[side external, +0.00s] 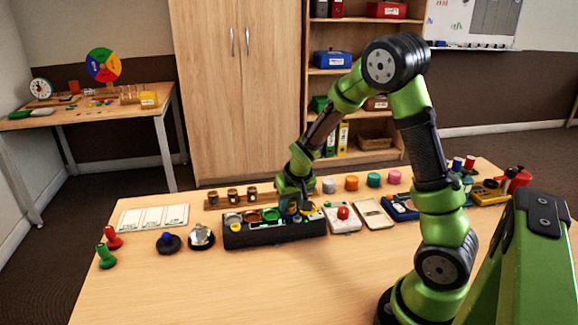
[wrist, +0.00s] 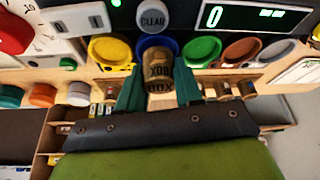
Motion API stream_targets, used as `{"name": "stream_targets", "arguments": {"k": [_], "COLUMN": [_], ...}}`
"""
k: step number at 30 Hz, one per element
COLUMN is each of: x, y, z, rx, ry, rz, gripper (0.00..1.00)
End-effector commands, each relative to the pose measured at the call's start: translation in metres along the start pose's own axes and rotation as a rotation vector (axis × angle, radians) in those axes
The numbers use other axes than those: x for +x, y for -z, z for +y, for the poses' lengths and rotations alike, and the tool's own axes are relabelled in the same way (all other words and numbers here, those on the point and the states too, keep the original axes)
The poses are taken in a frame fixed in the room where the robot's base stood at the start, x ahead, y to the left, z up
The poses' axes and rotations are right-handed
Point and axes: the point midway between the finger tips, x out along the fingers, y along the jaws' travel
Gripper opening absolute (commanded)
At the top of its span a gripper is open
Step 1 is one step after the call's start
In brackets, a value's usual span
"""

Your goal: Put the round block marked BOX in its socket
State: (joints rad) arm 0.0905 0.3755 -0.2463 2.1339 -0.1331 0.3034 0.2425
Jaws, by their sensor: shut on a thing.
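My gripper (wrist: 158,92) is shut on a brown round block (wrist: 158,72) marked BOX, its two green fingers on either side. In the wrist view the block overlaps the lower part of a blue-ringed socket (wrist: 146,43). I cannot tell whether the block is above the socket or partly in it. Yellow (wrist: 104,50), green (wrist: 202,50), brown (wrist: 240,52) and grey (wrist: 278,50) sockets lie in the same row. In the side view my gripper (side external: 291,207) is at the right part of the black console (side external: 275,236); the held block is hard to make out there.
A wooden rack (side external: 211,203) with brown blocks stands behind the console. Grey, orange (side external: 351,183), teal and pink round blocks stand behind to the right. A red-button box (side external: 343,214) is right of the console. The front of the table (side external: 200,290) is clear.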

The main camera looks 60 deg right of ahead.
Motion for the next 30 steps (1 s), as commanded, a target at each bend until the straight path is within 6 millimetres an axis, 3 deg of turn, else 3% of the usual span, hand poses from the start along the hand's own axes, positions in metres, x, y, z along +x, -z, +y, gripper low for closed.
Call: {"name": "stream_targets", "arguments": {"k": [30], "x": [0.0055], "y": [-0.0020], "z": [0.0000], "rx": [0.000], "ry": [0.000], "rz": [0.001], "gripper": [0.06]}}
